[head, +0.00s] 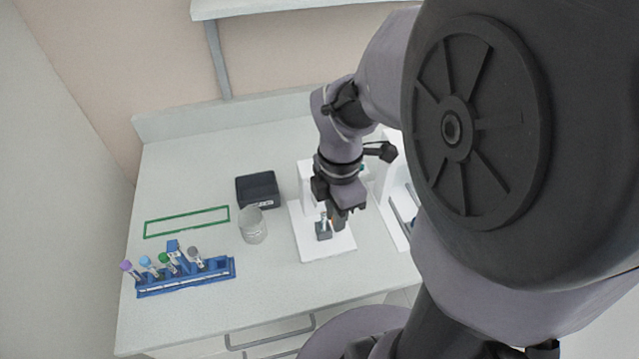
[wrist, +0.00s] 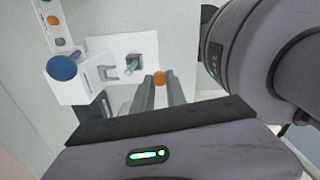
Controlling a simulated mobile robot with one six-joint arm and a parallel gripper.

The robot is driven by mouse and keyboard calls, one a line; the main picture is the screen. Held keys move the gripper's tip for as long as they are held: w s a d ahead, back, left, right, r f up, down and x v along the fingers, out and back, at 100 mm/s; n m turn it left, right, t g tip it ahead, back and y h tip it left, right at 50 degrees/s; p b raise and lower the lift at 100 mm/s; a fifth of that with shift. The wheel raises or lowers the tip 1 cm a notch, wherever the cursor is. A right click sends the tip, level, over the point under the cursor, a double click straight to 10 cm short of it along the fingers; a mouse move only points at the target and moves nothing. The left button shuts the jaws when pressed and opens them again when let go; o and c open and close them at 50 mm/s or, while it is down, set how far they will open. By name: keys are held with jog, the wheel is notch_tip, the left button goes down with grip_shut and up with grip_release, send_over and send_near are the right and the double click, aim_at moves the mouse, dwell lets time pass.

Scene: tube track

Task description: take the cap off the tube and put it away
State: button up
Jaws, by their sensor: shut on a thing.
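My gripper (wrist: 160,82) is shut on an orange cap (wrist: 160,78), which shows between its fingertips in the wrist view. In the head view my gripper (head: 338,220) is over the white plate (head: 312,246). A small grey holder (head: 324,235) on that plate has a clear tube (head: 323,219) standing in it. In the wrist view the tube (wrist: 130,68) in the holder shows no cap on it, and the orange cap is apart from it, to its right. The tube's contents are too small to tell.
A glass beaker (head: 252,227) and a dark box (head: 257,190) stand left of the plate. A blue rack (head: 190,280) holds several capped tubes. A green rectangular outline (head: 187,221) marks the bench behind it. A white fixture with a blue knob (wrist: 62,68) adjoins the plate.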

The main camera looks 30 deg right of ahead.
jog(key=s+a+r+p, duration=0.1)
jog(key=s+r, duration=0.3)
jog(key=s, duration=0.5)
jog(key=shift+s+a+p, duration=0.15)
jog(key=shift+a+p, duration=0.15)
jog(key=shift+p, duration=0.5)
